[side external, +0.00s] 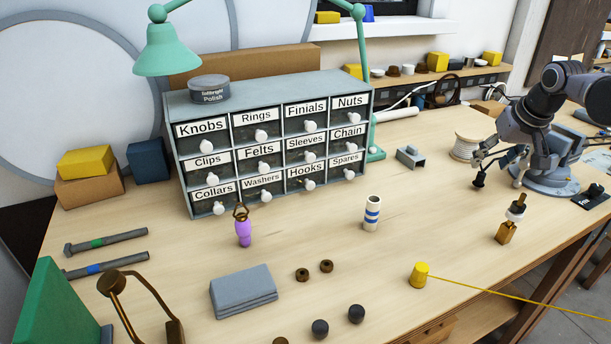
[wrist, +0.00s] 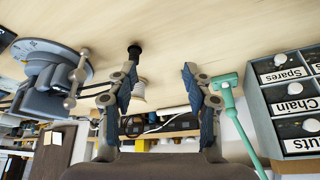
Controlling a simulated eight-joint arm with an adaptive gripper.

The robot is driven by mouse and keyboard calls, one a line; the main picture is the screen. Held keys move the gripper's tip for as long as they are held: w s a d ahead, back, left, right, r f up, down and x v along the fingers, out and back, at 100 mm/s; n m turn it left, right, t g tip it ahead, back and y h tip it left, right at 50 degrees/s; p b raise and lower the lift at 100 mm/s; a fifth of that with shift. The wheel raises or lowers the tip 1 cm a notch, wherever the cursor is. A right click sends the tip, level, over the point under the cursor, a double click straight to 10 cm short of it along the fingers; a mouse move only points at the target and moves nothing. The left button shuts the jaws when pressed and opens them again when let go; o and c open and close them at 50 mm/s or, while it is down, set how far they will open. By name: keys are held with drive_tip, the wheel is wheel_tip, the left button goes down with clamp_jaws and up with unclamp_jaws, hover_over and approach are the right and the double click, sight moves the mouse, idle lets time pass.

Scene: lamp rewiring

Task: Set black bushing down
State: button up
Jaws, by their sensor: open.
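A small black bushing (side external: 478,183) is at the right side of the bench, just below one finger of my gripper (side external: 497,160). In the wrist view the bushing (wrist: 134,49) shows just beyond the tip of the left finger, off to one side of the gap. My gripper (wrist: 159,75) is open, with nothing between its fingertips. I cannot tell whether the bushing touches the finger; it appears to rest on the bench top (side external: 420,215).
A white spool (side external: 465,146) stands behind the bushing, and a grey bracket (side external: 410,156) lies to its left. A brass fitting (side external: 507,232) stands in front on the right. A blue-striped white cylinder (side external: 372,213) and the drawer cabinet (side external: 280,82) are further left. Bench between them is clear.

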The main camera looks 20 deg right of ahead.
drive_tip(key=s+a+f+n, duration=0.2)
drive_tip(key=s+a, duration=0.1)
drive_tip(key=a, duration=0.1)
drive_tip(key=s+a+f+n+t+y, duration=0.1)
drive_tip(key=s+a+f, duration=0.2)
drive_tip(key=s+a, duration=0.1)
drive_tip(key=s+a+f+n+t+y, duration=0.1)
drive_tip(key=s+a+f+n, duration=0.1)
drive_tip(key=s+a, duration=0.2)
drive_tip(key=shift+a+f+n, duration=0.2)
drive_tip(key=shift+a+n, duration=0.1)
drive_tip(key=shift+a, duration=0.4)
